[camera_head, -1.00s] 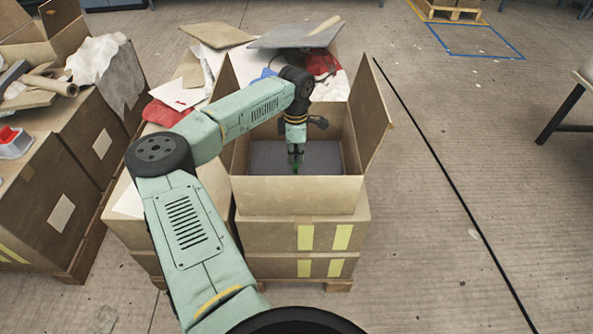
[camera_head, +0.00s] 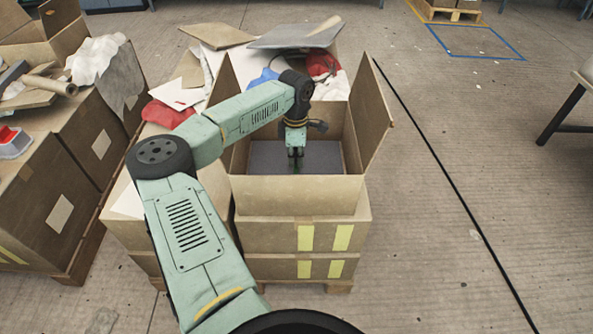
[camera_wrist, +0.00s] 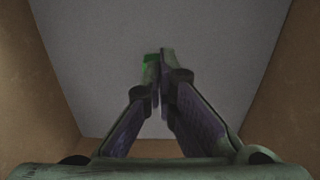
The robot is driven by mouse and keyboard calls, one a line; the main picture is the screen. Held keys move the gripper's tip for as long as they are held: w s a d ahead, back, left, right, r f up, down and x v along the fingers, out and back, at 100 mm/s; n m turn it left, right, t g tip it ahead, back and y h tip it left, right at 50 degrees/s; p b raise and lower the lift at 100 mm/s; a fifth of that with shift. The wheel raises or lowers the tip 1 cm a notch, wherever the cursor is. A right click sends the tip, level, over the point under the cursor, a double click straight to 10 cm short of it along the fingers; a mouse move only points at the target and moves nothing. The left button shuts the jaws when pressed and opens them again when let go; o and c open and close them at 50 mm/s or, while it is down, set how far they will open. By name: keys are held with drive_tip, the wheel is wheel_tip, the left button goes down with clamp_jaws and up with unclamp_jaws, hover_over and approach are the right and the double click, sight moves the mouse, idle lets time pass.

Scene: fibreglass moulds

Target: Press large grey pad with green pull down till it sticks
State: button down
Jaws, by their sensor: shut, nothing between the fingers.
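The large grey pad (camera_head: 265,157) lies flat inside the open cardboard box (camera_head: 300,192) and covers most of its floor; it also fills the middle of the wrist view (camera_wrist: 215,60). Its green pull (camera_wrist: 149,60) shows at the fingertips, partly hidden by them; in the head view only a small green spot (camera_head: 297,168) is visible. My gripper (camera_head: 296,165) points down into the box with its fingers shut and empty. Its fingertips (camera_wrist: 158,55) are at the pad beside the pull. I cannot tell whether they touch the pad.
The box walls stand close around my gripper, and a tall flap (camera_head: 371,115) rises at the right. Behind are a grey sheet (camera_head: 290,36), cloths and scraps. More cartons (camera_head: 60,190) stand at the left.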

idle(0.4)
drive_tip(key=shift+r+p, duration=2)
drive_tip(key=shift+r, duration=1.5)
